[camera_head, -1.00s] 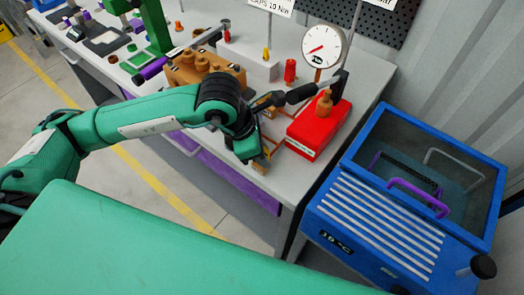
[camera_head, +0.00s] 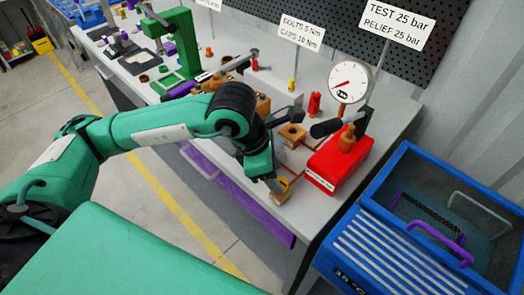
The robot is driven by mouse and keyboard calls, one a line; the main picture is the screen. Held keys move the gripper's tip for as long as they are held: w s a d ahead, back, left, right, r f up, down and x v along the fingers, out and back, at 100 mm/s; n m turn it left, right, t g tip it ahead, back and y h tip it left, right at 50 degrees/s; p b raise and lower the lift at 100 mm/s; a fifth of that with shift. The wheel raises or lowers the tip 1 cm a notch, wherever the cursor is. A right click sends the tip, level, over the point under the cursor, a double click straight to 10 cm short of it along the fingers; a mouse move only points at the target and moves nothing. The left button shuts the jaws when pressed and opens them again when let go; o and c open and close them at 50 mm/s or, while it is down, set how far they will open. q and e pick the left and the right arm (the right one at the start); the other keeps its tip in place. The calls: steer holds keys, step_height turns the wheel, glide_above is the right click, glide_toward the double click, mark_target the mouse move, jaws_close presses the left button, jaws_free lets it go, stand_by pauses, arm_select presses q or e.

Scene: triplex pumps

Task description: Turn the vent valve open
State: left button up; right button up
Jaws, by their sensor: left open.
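My left gripper (camera_head: 272,184) points down at the front edge of the bench, left of the red test pump. It is open, with its fingertips at a small tan block (camera_head: 283,192); contact cannot be told. A red line runs from the block toward the red pump box (camera_head: 338,164). The pump has a tan fitting on top and a black-gripped lever (camera_head: 326,128). A second tan block (camera_head: 292,134) with a dark hole sits behind the gripper. No part is clearly marked as the vent valve; the gripper may hide it. My right gripper is not in view.
A round gauge (camera_head: 350,82) stands behind the pump. A larger orange-tan pump body (camera_head: 232,90) lies behind my left forearm. A blue bin (camera_head: 400,245) stands right of the bench (camera_head: 400,105). A green stand (camera_head: 180,50) is farther left.

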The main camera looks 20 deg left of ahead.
arm_select(q)
steer(key=v, duration=0.9)
steer(key=shift+r, duration=0.25)
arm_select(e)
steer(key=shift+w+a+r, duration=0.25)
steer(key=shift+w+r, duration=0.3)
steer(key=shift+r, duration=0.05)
arm_select(q)
steer(key=shift+a, duration=0.1)
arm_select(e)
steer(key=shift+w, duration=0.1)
arm_select(q)
steer(key=shift+s, duration=0.1)
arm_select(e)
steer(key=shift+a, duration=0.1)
